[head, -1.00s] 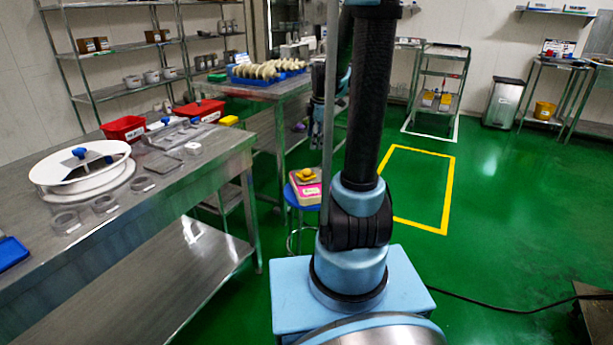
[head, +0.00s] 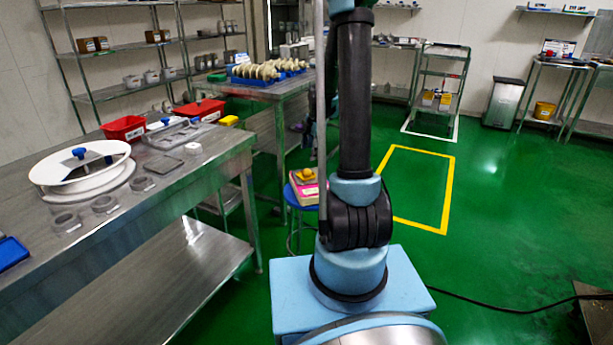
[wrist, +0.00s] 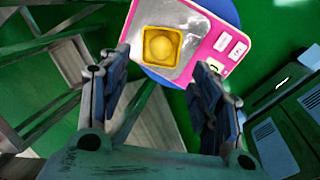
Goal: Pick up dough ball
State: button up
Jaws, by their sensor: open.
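The dough ball (wrist: 163,46) is yellowish and round, and sits in a small yellow tray (wrist: 145,62) in the wrist view. The tray rests on the metal plate of a pink scale (wrist: 218,42). The scale stands on a round blue stool (wrist: 228,9), whose top also shows in the head view (head: 290,196). My gripper (wrist: 161,62) is open and empty, its two fingers apart on either side of the tray in the picture. It appears to be above the scale, with a gap.
A steel table (head: 150,200) at left holds a white round machine part (head: 80,180) and red bins (head: 123,128). Behind the stool, another steel table (head: 255,92) carries a blue tray of pale pieces. The green floor at right is open, with a black cable (head: 510,309).

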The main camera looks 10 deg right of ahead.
send_over(307, 170)
jog(key=f, duration=0.4)
jog(key=d+f, duration=0.1)
jog(key=f, duration=0.1)
jog(key=shift+s+f, duration=0.2)
jog(key=shift+s, duration=0.1)
jog(key=shift+a+x, duration=0.1)
jog(key=shift+x, duration=1.2)
jog(key=shift+a+x, duration=0.15)
jog(key=shift+x, duration=1.15)
jog(key=shift+s, duration=0.2)
jog(key=c, duration=1.1)
